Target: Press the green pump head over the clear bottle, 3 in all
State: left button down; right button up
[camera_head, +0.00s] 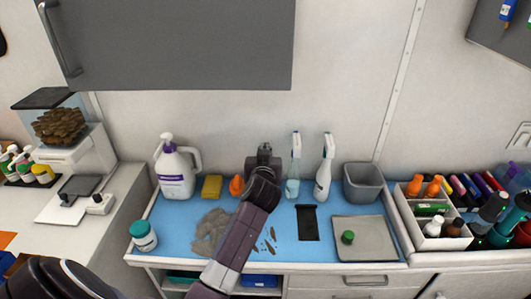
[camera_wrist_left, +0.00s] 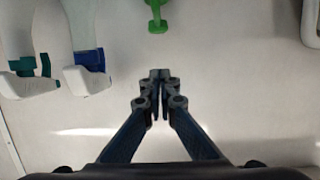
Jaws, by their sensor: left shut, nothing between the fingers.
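The green pump head (camera_wrist_left: 157,14) shows at the top edge of the left wrist view, with a thin stem. The clear bottle cannot be made out there and seems hidden behind my left arm in the head view. My left gripper (camera_head: 264,150) is raised at the back of the blue-topped counter, between the white jug and the spray bottles. In the left wrist view its fingers (camera_wrist_left: 160,76) are together and empty, with a gap to the pump head. My right gripper is in neither view.
The white jug (camera_head: 175,172) stands left; two spray bottles (camera_head: 293,178) (camera_head: 323,178) and a grey bin (camera_head: 363,183) stand right. A tray (camera_head: 372,244) holds a small green-topped thing (camera_head: 348,237). A grey cabinet (camera_head: 175,45) hangs above.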

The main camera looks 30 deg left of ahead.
pick_arm(q)
jog(key=x, duration=0.4)
jog(key=shift+r+p, duration=0.1)
jog(key=shift+p, duration=0.25)
notch_tip(320, 180, down, 3)
jog(key=shift+r, duration=0.1)
jog(key=shift+d+f, duration=0.1)
jog(key=shift+f, duration=0.6)
